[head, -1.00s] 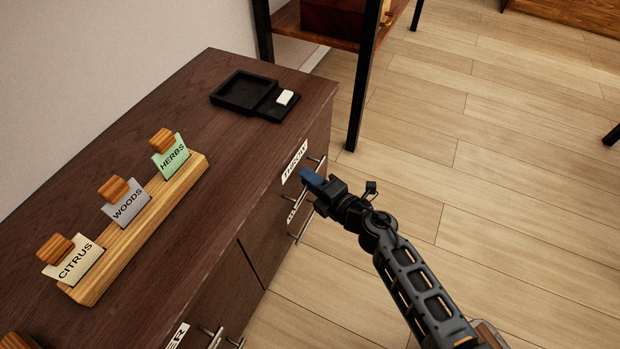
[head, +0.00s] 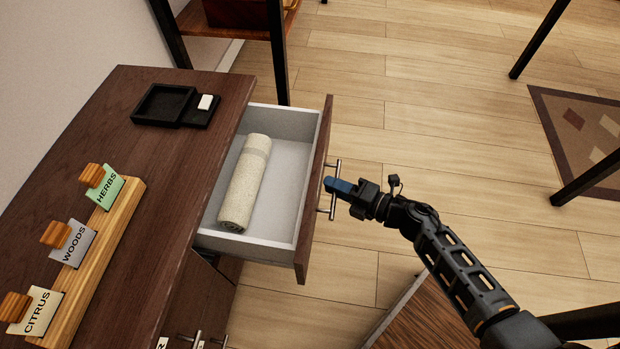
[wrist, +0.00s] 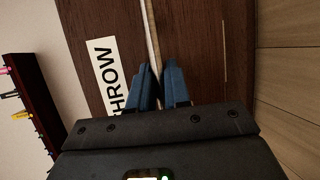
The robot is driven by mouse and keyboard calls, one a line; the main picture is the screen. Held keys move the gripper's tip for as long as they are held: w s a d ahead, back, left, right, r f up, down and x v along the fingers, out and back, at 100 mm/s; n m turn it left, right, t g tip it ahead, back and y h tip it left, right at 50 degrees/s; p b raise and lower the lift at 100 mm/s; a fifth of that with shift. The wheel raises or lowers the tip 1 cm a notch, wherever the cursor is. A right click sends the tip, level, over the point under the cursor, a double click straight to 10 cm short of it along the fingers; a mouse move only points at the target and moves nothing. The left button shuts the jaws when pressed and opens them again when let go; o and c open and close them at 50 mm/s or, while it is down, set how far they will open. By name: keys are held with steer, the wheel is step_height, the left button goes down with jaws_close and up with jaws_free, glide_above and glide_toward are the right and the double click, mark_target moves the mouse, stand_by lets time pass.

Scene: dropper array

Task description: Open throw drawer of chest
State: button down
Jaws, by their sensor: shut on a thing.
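The dark wood chest (head: 185,105) stands at the left in the head view. Its throw drawer (head: 275,230) is pulled well out, with pale inner walls, and a rolled cream throw (head: 246,185) lies inside it. My gripper (head: 330,184) is at the drawer's front, shut on the metal bar handle (head: 334,205). In the wrist view, the blue fingers (wrist: 160,88) close around the handle bar (wrist: 153,40). The THROW label (wrist: 108,80) is beside them on the drawer front.
On the chest top are a black tray (head: 146,106) and a wooden rack (head: 85,265) with CITRUS, WOODS and HERBS cards. A black-legged shelf (head: 277,60) stands behind the drawer. Open wood floor (head: 440,110) lies to the right.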

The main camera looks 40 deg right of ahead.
steer(key=shift+s+d, duration=0.6)
steer(key=shift+s, duration=0.2)
steer(key=shift+s+d, duration=0.55)
steer(key=shift+s, duration=0.2)
steer(key=c, duration=1.4)
jaws_free()
steer(key=shift+c, duration=0.2)
steer(key=p+v, duration=0.1)
steer(key=v, duration=0.6)
steer(key=shift+s, duration=0.35)
steer(key=shift+r, duration=0.1)
